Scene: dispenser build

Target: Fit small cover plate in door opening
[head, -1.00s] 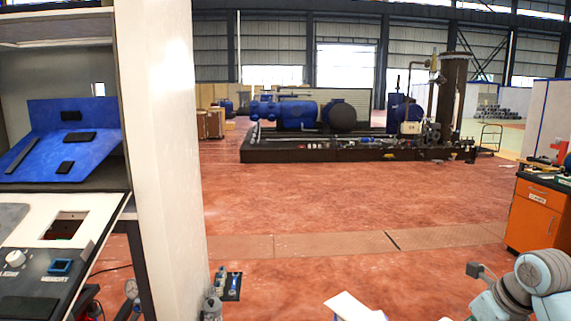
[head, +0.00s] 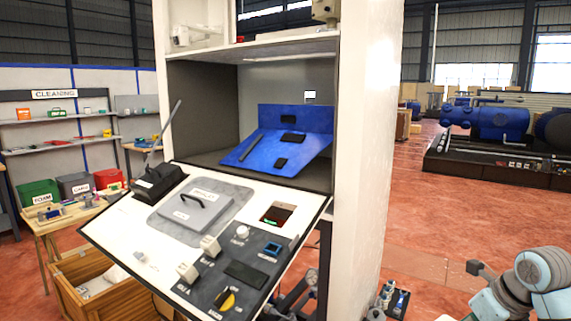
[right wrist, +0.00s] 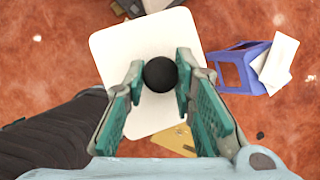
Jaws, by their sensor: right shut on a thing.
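My right gripper (right wrist: 160,78) is shut on the round black knob (right wrist: 160,74) of a white plate with rounded corners (right wrist: 130,45), which I take to be the small cover plate. In the right wrist view it is over the red floor. In the head view the plate and right fingertips are out of sight; only part of my right arm shows at lower right. The door is a tilted white panel (head: 135,225) at the front of the cabinet, with a dark square opening (head: 278,214) right of its grey handled lid (head: 200,210). My left gripper is not in view.
A blue sloped board (head: 270,150) stands inside the cabinet above the panel. A wooden crate (head: 75,268) and a table with bins (head: 75,186) are at left. The right wrist view shows a blue stand (right wrist: 235,70) on the floor. Open floor lies right of the cabinet.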

